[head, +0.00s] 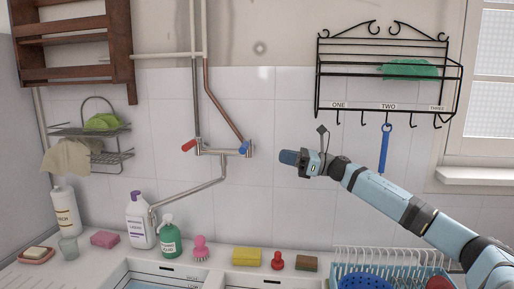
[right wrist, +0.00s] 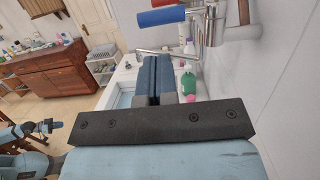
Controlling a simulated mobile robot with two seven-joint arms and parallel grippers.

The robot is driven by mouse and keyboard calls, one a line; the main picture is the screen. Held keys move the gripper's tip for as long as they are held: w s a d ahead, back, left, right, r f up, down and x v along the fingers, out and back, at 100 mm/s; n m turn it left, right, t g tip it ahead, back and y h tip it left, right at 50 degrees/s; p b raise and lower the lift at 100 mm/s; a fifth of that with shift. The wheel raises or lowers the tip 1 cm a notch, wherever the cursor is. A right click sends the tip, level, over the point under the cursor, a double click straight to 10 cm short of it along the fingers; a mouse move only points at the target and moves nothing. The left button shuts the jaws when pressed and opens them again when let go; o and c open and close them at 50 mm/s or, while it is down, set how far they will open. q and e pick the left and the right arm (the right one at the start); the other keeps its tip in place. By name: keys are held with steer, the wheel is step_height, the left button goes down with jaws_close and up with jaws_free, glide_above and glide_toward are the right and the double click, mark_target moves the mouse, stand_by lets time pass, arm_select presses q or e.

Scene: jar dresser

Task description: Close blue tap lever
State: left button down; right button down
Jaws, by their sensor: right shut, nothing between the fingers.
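The wall tap (head: 222,152) has a red lever (head: 188,146) on its left end and a blue lever (head: 244,147) on its right end. My right gripper (head: 289,157) is shut and empty, to the right of the blue lever and apart from it in the head view. In the right wrist view the blue lever (right wrist: 161,17) lies across the top, beyond the shut fingertips (right wrist: 160,75). The red lever (right wrist: 146,3) shows behind it. What looks like my left gripper (right wrist: 46,127) is small at the left of that view; its jaws are unclear.
A black wire rack (head: 385,80) hangs to the right, with a blue brush (head: 384,150) on a hook. Below the tap are a purple-labelled bottle (head: 139,222), a green soap bottle (head: 169,238) and the sink (head: 190,275). The tiled wall around the blue lever is clear.

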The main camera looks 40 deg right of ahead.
mark_target(246, 145)
steer(key=p+x, duration=0.4)
steer(key=x, duration=0.5)
steer(key=shift+w+a, duration=0.1)
steer(key=shift+w+a+r+b, duration=0.1)
steer(key=shift+w+a+b, duration=0.1)
steer(key=shift+b, duration=0.55)
